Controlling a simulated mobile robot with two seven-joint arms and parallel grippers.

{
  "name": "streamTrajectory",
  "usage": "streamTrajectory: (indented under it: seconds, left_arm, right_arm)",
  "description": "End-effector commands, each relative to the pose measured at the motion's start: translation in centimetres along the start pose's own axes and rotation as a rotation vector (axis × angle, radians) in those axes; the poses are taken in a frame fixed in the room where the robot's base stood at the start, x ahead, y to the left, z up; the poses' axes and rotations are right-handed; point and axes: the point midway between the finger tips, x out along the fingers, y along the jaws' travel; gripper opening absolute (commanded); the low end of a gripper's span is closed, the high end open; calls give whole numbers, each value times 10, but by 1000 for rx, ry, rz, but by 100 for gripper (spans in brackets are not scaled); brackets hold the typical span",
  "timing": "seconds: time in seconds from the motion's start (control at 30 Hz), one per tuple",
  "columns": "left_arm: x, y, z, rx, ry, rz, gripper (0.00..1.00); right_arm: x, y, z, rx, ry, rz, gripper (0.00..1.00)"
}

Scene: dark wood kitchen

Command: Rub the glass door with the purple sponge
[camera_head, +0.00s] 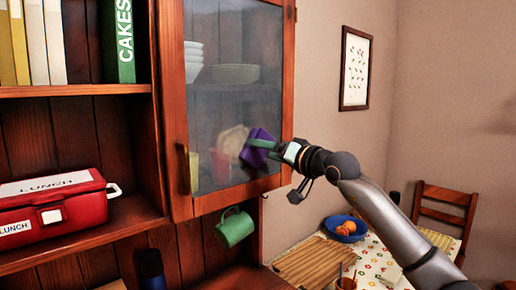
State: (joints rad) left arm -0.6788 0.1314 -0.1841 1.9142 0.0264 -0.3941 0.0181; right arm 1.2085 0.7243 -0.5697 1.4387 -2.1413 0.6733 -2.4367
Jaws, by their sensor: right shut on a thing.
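The glass door (226,75) is a wood-framed cabinet door with a greyish pane and a handle at its left edge; it looks closed. The purple sponge (257,146) is at the lower right part of the pane, and seems to touch the glass. My right gripper (268,147) is shut on the sponge, its arm coming in from the lower right. The gripper's fingers partly hide the sponge. My left gripper is not in view.
Bowls and plates (236,73) show behind the glass. A green mug (234,228) hangs below the cabinet. Shelves at left hold a red lunch box (52,214) and books (118,42). A table with a blue bowl (345,228) and a chair (446,205) stand at right.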

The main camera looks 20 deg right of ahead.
Motion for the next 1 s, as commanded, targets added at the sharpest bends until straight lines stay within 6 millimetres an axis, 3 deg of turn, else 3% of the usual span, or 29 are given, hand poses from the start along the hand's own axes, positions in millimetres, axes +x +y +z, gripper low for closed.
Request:
streamTrajectory:
  seconds: [0.4, 1.0]
  left_arm:
    - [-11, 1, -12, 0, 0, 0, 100]
    - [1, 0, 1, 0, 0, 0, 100]
  right_arm:
    - [3, -10, -16, 0, 3, -6, 22]
    - [7, -42, 12, 2, -7, -13, 22]
